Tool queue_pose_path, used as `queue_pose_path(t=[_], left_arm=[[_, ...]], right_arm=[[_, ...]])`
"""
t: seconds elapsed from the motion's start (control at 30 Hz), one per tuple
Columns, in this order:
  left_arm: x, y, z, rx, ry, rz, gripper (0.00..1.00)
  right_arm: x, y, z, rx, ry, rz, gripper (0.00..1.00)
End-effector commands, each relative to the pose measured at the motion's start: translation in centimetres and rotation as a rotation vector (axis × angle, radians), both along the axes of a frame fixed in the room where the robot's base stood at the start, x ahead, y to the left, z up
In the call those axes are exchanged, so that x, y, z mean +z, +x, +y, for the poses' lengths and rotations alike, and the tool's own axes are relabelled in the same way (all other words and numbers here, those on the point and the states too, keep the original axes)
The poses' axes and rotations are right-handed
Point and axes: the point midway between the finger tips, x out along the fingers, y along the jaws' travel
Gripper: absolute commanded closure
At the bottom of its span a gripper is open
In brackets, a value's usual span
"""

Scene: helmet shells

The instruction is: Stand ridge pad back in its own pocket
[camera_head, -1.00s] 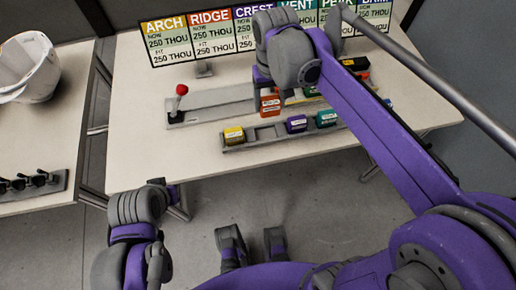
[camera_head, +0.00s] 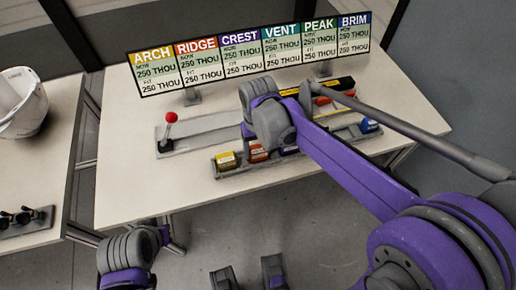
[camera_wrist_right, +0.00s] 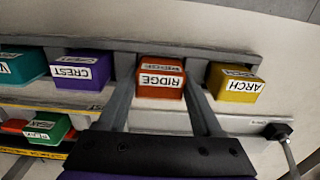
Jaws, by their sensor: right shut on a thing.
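The ridge pad is an orange-red block with a white RIDGE label, seen between the two fingers of my right gripper (camera_wrist_right: 163,100) in the right wrist view (camera_wrist_right: 161,82). The gripper is shut on it. In the head view the ridge pad (camera_head: 258,153) is at the front rack (camera_head: 240,170), between the yellow arch pad (camera_head: 226,160) and the purple crest pad (camera_head: 288,150). It looks in line with its neighbours; its underside is hidden, so I cannot tell if it is fully seated.
A lever with a red knob (camera_head: 171,118) stands at the left of the grey rear strip (camera_head: 205,125). A label board (camera_head: 250,52) stands behind. A green peak pad (camera_wrist_right: 48,129) lies behind the rack. A white bucket (camera_head: 22,105) is on the left table.

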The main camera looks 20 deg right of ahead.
Motion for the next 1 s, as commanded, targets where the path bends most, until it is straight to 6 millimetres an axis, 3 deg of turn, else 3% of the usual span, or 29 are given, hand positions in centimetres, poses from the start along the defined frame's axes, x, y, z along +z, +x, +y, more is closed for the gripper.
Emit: queue_pose_path(t=[0.33, 0.37, 0.53, 0.83, 1.0], left_arm=[[-0.2, 0.0, 0.0, 0.0, 0.0, 0.001, 1.0], [-0.3, 0.0, 0.0, 0.0, 0.0, 0.001, 1.0], [-0.2, 0.0, 0.0, 0.0, 0.0, 0.001, 1.0], [0.0, 0.0, 0.0, 0.0, 0.0, 0.0, 1.0], [0.3, 0.0, 0.0, 0.0, 0.0, -0.001, 1.0]], right_arm=[[-0.4, 0.0, 0.0, 0.0, 0.0, 0.0, 0.88], [-0.4, 0.0, 0.0, 0.0, 0.0, 0.0, 0.32], [-0.3, 0.0, 0.0, 0.0, 0.0, 0.0, 0.03], [-0.1, 0.0, 0.0, 0.0, 0.0, 0.0, 0.03], [1.7, 0.0, 0.0, 0.0, 0.0, 0.0, 0.03]])
